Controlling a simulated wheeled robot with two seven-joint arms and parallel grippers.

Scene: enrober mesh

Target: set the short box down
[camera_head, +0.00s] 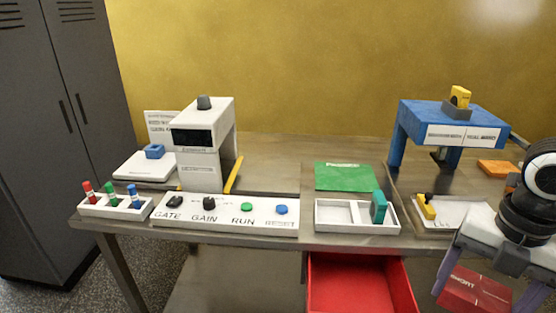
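A dark red box (474,290) with a pale label, its lettering upside down, is between the two purple fingers of my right gripper (486,290) at the lower right. The box appears gripped and is held in front of the table's right front edge, slightly tilted. It seems to be the short box. My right arm comes in from the right edge. My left gripper is not in view.
A red open bin (322,292) is below the table's front edge. On the table (275,160) are a white two-compartment tray (335,227) with a teal piece (379,207), a green mat (344,176), a button panel (225,228), a white machine (222,125) and a blue stand (420,115).

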